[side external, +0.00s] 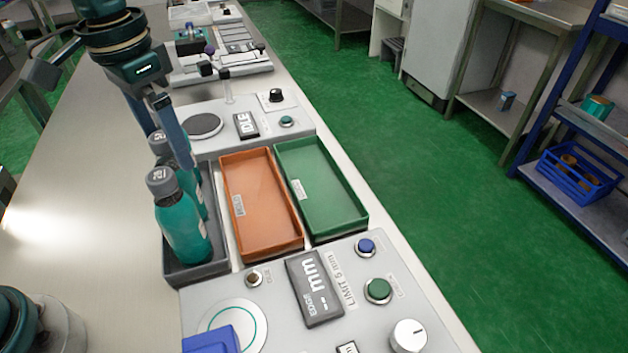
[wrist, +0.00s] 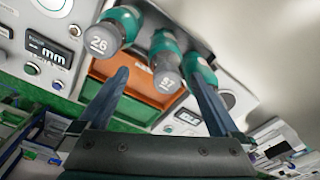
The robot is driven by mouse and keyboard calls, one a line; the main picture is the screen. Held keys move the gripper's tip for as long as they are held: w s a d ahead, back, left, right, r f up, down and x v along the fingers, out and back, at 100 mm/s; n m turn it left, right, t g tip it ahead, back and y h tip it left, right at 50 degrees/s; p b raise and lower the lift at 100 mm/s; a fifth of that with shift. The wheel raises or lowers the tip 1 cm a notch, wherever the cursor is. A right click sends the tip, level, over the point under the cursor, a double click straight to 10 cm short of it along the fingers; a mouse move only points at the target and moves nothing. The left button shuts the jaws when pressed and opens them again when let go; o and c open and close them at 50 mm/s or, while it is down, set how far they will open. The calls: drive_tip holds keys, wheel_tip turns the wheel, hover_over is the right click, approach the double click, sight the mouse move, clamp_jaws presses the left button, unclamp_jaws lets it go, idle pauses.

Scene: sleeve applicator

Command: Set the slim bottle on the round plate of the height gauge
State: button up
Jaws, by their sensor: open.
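Several teal bottles with grey caps stand in a dark grey tray (side external: 222,262). The front bottle (side external: 182,226) is nearest the height gauge; in the wrist view its cap (wrist: 101,40) reads 26. A middle bottle (wrist: 165,62) appears between my finger lines, and another (wrist: 201,70) is partly behind the right finger. I cannot tell which is the slim one. My gripper (side external: 172,152) points down at the rear bottles, open and holding nothing; it also shows in the wrist view (wrist: 158,76). The height gauge (side external: 275,313) has a pale round plate (side external: 250,314), partly covered by a blue part.
An orange tray (side external: 262,200) and a green tray (side external: 318,185) lie right of the bottles. Behind them is a panel with a dark disc (side external: 204,126) and an IDLE display. The gauge's mm display (side external: 315,288) shows dashes. The bench left of the bottles is clear.

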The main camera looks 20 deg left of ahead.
drive_tip(key=f, duration=0.3)
drive_tip(key=shift+a+f+n+g, duration=0.1)
drive_tip(key=shift+a+n+g, duration=0.3)
drive_tip(key=shift+f, duration=2.45)
clamp_jaws()
